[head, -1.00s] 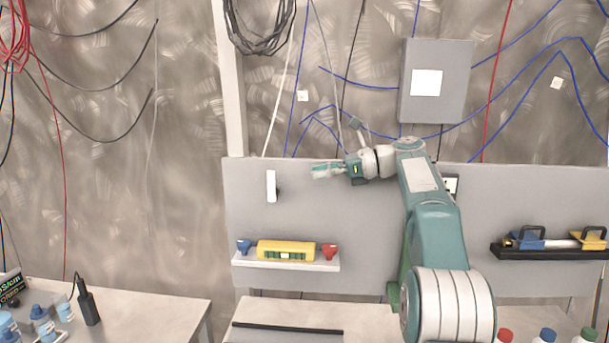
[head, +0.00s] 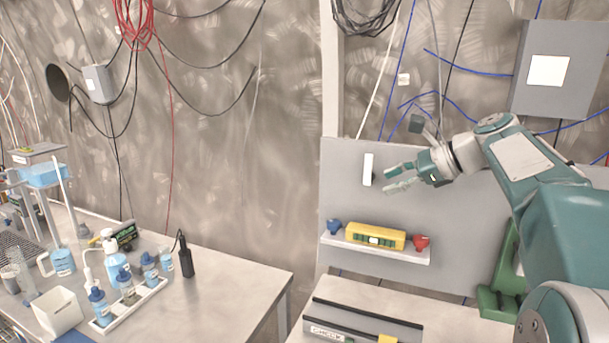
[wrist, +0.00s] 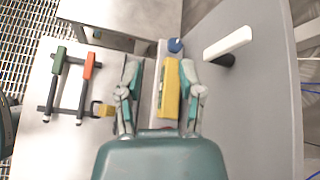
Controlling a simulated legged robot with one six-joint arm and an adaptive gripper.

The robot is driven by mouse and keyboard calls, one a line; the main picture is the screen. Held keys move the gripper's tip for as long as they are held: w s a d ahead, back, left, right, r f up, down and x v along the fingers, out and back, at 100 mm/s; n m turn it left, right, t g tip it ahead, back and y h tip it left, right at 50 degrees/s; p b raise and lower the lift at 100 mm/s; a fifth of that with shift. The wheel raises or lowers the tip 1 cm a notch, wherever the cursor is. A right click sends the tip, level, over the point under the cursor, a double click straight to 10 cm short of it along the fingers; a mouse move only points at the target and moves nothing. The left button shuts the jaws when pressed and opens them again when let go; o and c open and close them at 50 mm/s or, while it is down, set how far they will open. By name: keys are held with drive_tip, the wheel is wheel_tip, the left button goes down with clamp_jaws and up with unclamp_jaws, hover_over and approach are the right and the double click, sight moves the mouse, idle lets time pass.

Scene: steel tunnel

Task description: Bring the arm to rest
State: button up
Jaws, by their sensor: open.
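My gripper (head: 402,178) is raised in front of the grey back panel (head: 470,225), pointing left, with its fingers apart and nothing between them. In the wrist view my gripper (wrist: 161,80) also shows open, its two fingers spread. A yellow spirit level (head: 375,236) lies on a small white shelf below the gripper; in the wrist view the yellow level (wrist: 171,90) appears between the fingers but farther away. My arm is bent, its upper links at the right of the head view.
A white handle (head: 368,169) stands out from the panel near the fingertips. Blue (head: 334,226) and red (head: 421,242) knobs flank the level. A left bench holds several bottles (head: 115,262). A grey box (head: 560,68) hangs upper right. Open floor shows between benches.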

drive_tip(key=s+f+n+h, duration=0.3)
drive_tip(key=s+f+n, duration=0.3)
drive_tip(key=s, duration=0.4)
drive_tip(key=s+a+f+n+h, duration=0.1)
drive_tip(key=s+f+n+h, duration=0.2)
drive_tip(key=s+f+n, duration=0.3)
drive_tip(key=s+a+f+n+h, duration=0.1)
drive_tip(key=s+f+n+h, duration=0.3)
drive_tip(key=s+f, duration=0.5)
drive_tip(key=s+n, duration=0.2)
drive_tip(key=s, duration=0.4)
drive_tip(key=shift+f, duration=0.1)
